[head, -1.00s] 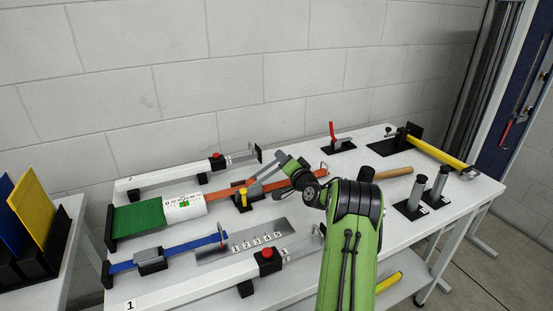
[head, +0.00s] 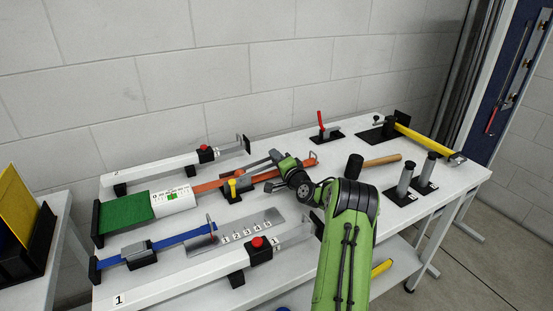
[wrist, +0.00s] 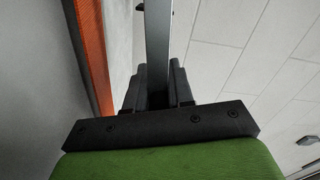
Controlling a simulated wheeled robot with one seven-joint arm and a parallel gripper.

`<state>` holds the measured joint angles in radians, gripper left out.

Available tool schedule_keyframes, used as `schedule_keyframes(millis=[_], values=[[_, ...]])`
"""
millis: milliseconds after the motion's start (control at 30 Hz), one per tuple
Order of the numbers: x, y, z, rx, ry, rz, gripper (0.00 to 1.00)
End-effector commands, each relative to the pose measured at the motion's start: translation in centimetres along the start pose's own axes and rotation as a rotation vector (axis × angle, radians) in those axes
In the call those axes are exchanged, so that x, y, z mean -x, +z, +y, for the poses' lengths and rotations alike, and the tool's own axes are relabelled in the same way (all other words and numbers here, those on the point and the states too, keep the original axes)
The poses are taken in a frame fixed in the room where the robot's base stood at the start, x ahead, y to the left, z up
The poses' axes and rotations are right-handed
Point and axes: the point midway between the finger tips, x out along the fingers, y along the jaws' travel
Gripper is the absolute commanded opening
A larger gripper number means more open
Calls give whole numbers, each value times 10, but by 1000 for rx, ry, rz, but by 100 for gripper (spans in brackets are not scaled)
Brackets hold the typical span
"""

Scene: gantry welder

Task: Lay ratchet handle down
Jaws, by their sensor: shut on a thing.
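The ratchet (head: 238,183) sits on the bench in the head view, on an orange strap (head: 207,186), with a yellow piece on it. Its grey handle (head: 257,163) slants up from the ratchet toward my gripper (head: 275,157), still tilted above the strap. My gripper is shut on the handle near its far end. In the wrist view the grey handle (wrist: 157,45) runs between the dark fingers (wrist: 155,85), and the orange strap (wrist: 93,55) passes along the left. The fingertips are partly hidden behind the handle and my wrist in the head view.
A red-handled clamp (head: 322,130) stands behind. White rails (head: 160,172) and a blue strap (head: 185,238) lie left. A block wall closes the back.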

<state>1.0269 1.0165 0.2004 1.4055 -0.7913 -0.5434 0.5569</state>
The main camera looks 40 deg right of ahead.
Motion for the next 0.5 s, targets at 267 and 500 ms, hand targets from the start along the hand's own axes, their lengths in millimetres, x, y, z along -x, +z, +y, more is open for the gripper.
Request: schedule_keyframes(millis=[267, 500], values=[[0, 1, 1, 2, 3, -2, 44], [0, 1, 0, 1, 1, -1, 44]])
